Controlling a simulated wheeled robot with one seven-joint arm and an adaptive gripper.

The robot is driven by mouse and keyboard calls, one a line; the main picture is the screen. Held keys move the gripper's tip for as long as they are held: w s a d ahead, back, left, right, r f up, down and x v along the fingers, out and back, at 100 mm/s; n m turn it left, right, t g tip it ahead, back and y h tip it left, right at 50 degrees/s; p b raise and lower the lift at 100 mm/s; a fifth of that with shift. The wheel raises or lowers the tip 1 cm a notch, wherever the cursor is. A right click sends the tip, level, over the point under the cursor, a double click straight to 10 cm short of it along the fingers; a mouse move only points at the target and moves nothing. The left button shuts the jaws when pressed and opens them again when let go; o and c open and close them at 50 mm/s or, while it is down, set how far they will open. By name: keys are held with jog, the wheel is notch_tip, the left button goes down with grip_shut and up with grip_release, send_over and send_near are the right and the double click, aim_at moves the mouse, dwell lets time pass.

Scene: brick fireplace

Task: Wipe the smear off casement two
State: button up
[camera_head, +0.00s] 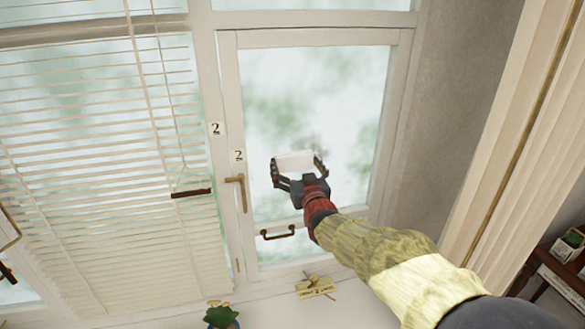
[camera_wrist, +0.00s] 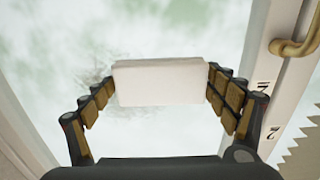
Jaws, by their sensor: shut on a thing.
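Casement two (camera_head: 233,95) is a white-framed window at the centre of the head view, with "2" labels on and beside its left stile and a brass handle (camera_head: 240,190). A faint grey smear (camera_head: 316,143) shows on its glass, just above and right of my gripper; it also shows in the wrist view (camera_wrist: 92,82), left of the block. My gripper (camera_head: 298,170) is shut on a white block (camera_head: 295,161), which the wrist view also shows between the fingers (camera_wrist: 160,83). The block is in front of the glass; I cannot tell whether it touches. It may hide part of the smear.
A slatted blind (camera_head: 85,160) with a dark bar (camera_head: 192,193) hangs at the left. A brass pull (camera_head: 278,232) sits low on the casement. A plant (camera_head: 221,315) and a small labelled sign (camera_head: 316,287) stand below.

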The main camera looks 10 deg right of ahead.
jog(key=shift+s+d+b, duration=0.1)
jog(key=shift+d+b, duration=0.4)
jog(key=shift+d, duration=0.8)
